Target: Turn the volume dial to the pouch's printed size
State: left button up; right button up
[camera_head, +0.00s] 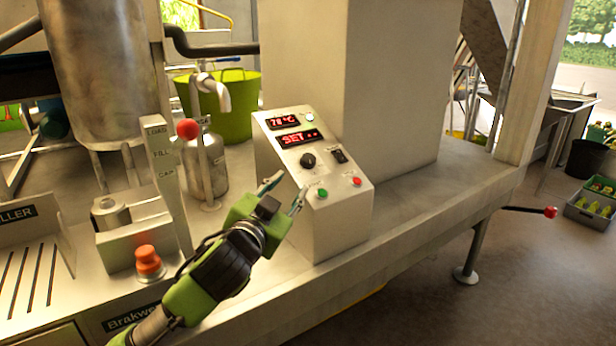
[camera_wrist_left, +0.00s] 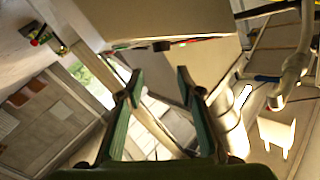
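The control box (camera_head: 340,215) stands on the metal counter with a sloped panel. Its black round dial (camera_head: 308,160) sits mid-panel, below two red displays; the upper one (camera_head: 283,121) reads about 78 °C and the lower one (camera_head: 298,138) reads "SET". My left gripper (camera_head: 284,188) is open and empty, in front of the panel's lower left edge, below the dial and apart from it. In the left wrist view its two green fingers (camera_wrist_left: 160,88) are spread, with the dial (camera_wrist_left: 161,46) seen edge-on beyond them. No pouch is recognisable. My right gripper is not in view.
A black switch (camera_head: 338,155), a green button (camera_head: 322,193) and a red button (camera_head: 356,181) sit near the dial. Left are a lever with a red ball (camera_head: 187,129), a metal canister (camera_head: 205,165), a tap (camera_head: 215,88) and an orange-red button (camera_head: 148,261).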

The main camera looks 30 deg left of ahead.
aim_at(309, 161)
pick_arm(q)
jog(key=x, duration=1.4)
jog(key=shift+r, duration=0.25)
jog(key=c, duration=0.8)
